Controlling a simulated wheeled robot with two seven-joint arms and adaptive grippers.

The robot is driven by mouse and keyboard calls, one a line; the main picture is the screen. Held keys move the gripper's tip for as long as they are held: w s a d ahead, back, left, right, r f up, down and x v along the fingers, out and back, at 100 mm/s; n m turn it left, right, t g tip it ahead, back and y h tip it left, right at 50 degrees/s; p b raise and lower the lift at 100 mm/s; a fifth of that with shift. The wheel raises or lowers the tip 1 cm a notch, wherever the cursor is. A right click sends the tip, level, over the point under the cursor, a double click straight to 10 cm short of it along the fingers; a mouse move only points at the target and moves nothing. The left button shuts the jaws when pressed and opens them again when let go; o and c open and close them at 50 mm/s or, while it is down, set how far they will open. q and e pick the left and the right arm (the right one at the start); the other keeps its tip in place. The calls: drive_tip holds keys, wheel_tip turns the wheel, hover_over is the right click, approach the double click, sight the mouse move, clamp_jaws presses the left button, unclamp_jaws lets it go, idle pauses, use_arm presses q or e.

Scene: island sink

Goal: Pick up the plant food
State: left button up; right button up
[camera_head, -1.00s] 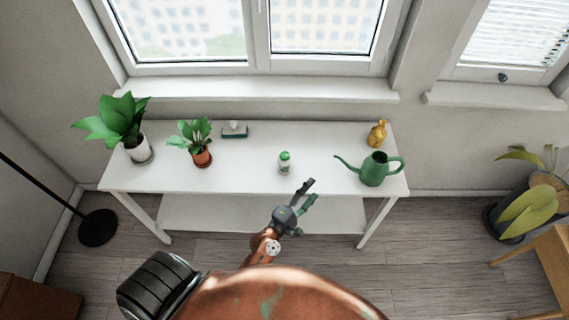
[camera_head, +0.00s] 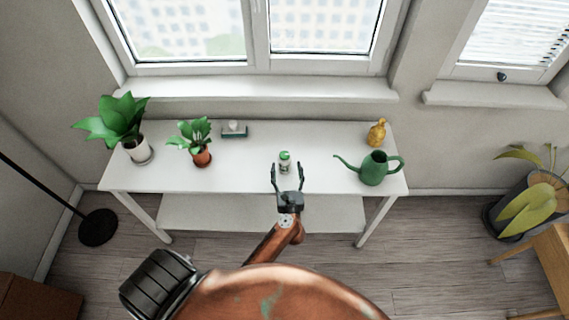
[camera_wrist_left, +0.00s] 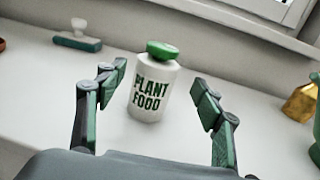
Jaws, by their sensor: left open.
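The plant food is a small white bottle (camera_head: 285,163) with a green cap, upright on the white table (camera_head: 240,176). In the left wrist view the bottle (camera_wrist_left: 154,90) shows its green PLANT FOOD label and stands just beyond and between the two fingers. My left gripper (camera_head: 286,170) is open at the table's front edge, its fingers pointing at the bottle. In the wrist view the left gripper (camera_wrist_left: 157,98) has empty space between its fingers. The bottle's lower part is partly hidden in the head view. My right gripper is not in view.
A green watering can (camera_head: 374,169) and a gold figure (camera_head: 377,132) stand to the right. The table around the bottle is clear.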

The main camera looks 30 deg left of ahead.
use_arm(q)
drive_tip(key=x, duration=0.4)
drive_tip(key=shift+w+a, duration=0.15)
drive_tip(key=shift+a, duration=0.2)
drive_tip(key=shift+c, duration=0.7)
drive_tip(key=c, duration=1.2)
drive_tip(key=shift+r, duration=0.1)
drive_tip(key=shift+c, duration=0.2)
